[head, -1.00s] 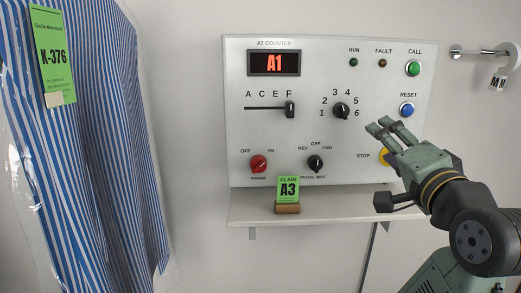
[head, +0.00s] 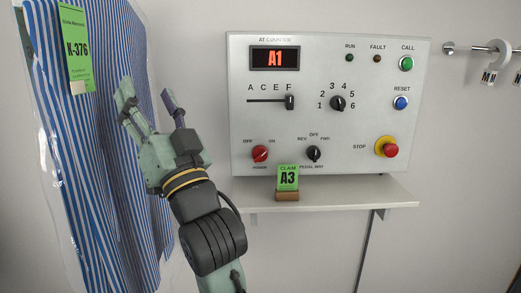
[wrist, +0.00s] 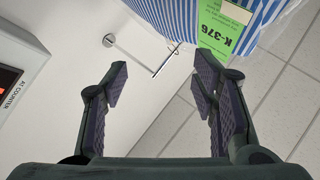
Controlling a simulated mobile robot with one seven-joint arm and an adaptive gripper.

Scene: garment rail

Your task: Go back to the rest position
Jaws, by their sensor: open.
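My gripper (head: 148,103) is open and empty in the head view. It is raised in front of the blue-and-white striped garment (head: 112,185), left of the control panel. Whether it touches the garment's clear cover cannot be told from the head view. In the wrist view the two fingers (wrist: 161,97) are spread wide with nothing between them. The garment's green K-376 tag (wrist: 222,28) shows beyond the right finger.
The control panel (head: 330,70) reads A1, with knobs, a slider and a red stop button (head: 390,150). A shelf (head: 350,192) below it holds a green A3 claim card (head: 288,178). A rail (head: 462,47) with tagged hooks is at the right.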

